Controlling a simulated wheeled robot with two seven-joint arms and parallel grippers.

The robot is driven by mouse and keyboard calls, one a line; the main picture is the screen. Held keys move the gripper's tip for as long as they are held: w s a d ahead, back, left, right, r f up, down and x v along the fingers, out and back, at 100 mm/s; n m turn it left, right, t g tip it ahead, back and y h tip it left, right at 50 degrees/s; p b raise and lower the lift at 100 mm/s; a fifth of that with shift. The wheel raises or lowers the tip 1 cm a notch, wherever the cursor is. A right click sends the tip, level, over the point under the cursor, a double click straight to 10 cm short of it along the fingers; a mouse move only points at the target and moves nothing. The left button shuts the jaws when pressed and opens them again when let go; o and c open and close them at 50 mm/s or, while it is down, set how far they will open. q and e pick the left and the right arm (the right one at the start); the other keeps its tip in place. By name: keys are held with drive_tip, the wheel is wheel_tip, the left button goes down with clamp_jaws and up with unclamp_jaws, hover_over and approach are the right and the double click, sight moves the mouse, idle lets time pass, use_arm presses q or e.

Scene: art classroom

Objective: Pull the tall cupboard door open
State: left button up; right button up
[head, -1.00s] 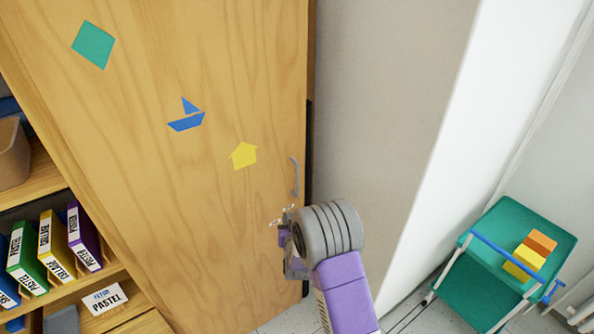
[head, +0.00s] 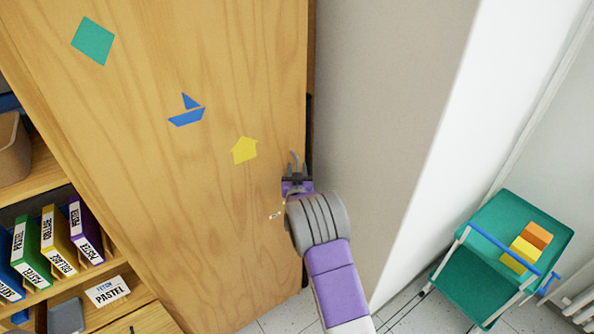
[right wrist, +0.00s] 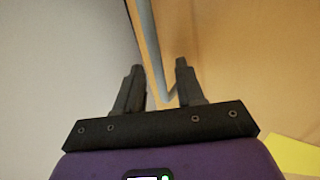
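The tall cupboard door (head: 225,215) is light wood and looks shut, with a green diamond, a blue boat and a yellow house on it. Its grey bar handle (head: 295,158) stands upright near the right edge, its lower part hidden by my gripper. My right gripper (head: 297,178) is at the lower part of the handle. In the right wrist view my gripper (right wrist: 159,84) is open, with the handle (right wrist: 148,40) showing between its two dark fingers. I see a gap beside the bar; no grip shows. My left gripper is out of view.
Open shelves with books (head: 58,240) and a "PASTEL" label (head: 107,291) are left of the door. A grey wall (head: 385,110) stands close on the right. A green trolley (head: 480,284) with yellow and orange blocks is at the right.

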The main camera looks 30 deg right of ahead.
clamp_jaws()
idle(0.4)
